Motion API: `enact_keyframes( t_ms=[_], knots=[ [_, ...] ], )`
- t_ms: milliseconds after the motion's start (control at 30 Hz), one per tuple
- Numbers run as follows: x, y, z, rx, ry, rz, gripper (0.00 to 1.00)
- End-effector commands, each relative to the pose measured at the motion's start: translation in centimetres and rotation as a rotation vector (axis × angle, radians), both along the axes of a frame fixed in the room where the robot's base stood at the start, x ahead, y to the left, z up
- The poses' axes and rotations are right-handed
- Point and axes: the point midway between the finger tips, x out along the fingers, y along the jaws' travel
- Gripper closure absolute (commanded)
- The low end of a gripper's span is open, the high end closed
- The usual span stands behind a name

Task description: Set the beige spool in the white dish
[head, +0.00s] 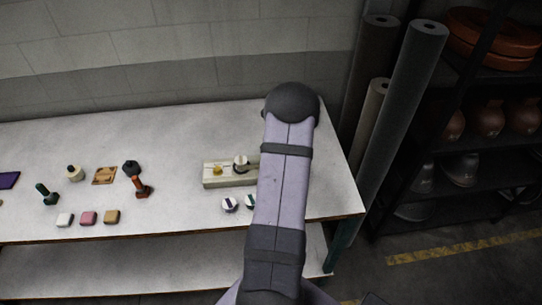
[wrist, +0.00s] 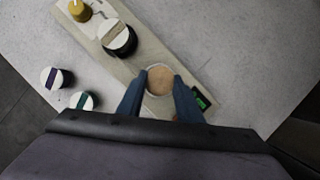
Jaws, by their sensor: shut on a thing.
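The beige spool (wrist: 160,82) shows in the wrist view as a round tan top between the two blue fingers of my gripper (wrist: 159,90). The fingers are shut on it from left and right. A white rim, which seems to be the white dish (wrist: 151,70), curves round its upper edge over the pale board. I cannot tell whether the spool rests in the dish or is held just above it. In the head view my own arm hides the gripper, the spool and the dish.
The pale board (head: 216,183) also carries a yellow knob (wrist: 79,10) and a white-and-black round piece with a beige band (wrist: 118,38). Two banded white pieces, purple (wrist: 52,77) and teal (wrist: 82,100), stand beside it. Several small objects lie at the table's left.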

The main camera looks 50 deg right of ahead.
Motion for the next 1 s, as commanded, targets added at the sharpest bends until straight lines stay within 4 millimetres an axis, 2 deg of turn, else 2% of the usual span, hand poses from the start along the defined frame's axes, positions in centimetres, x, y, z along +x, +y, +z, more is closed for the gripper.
enact_keyframes(
  t_ms=[67, 100, 167, 567, 767, 1000],
  knots=[
    [0.0, 0.0, 0.0, 0.000, 0.000, 0.000, 0.89],
    [0.0, 0.0, 0.0, 0.000, 0.000, 0.000, 0.61],
    [0.0, 0.0, 0.0, 0.000, 0.000, 0.000, 0.46],
    [-0.1, 0.0, 0.3, 0.000, 0.000, 0.000, 0.46],
    [-0.7, 0.0, 1.9, -0.003, -0.002, -0.001, 0.46],
    [-2.0, 0.2, 4.7, -0.003, -0.002, -0.001, 0.46]
  ],
)
